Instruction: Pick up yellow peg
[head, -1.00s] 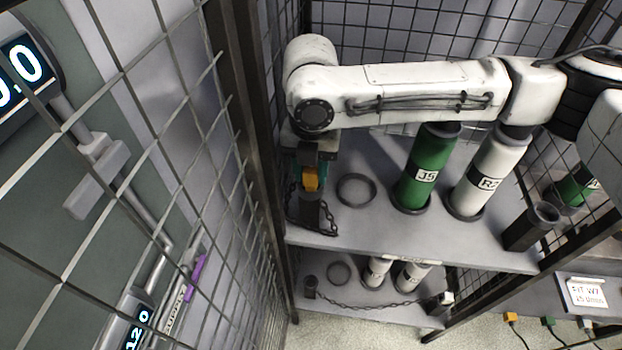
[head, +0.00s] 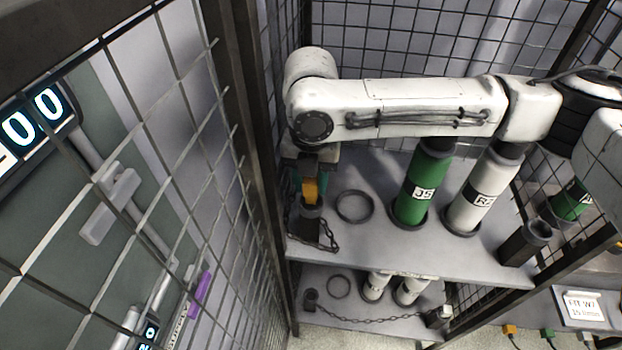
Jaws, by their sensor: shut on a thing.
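The yellow peg (head: 310,191) is at the left end of the upper shelf in the head view, upright, its lower end at or just above a dark cylindrical holder (head: 311,214). I cannot tell whether its lower tip is still inside the holder. My gripper (head: 308,176) points down over the holder and is shut on the peg. The gripper body and fingers hide the peg's top.
A dark ring (head: 354,206), a green J5 cylinder (head: 424,185) and a white cylinder (head: 484,190) stand to the right on the shelf (head: 380,248). A chain (head: 328,238) hangs by the holder. Wire mesh (head: 170,180) closes off the left.

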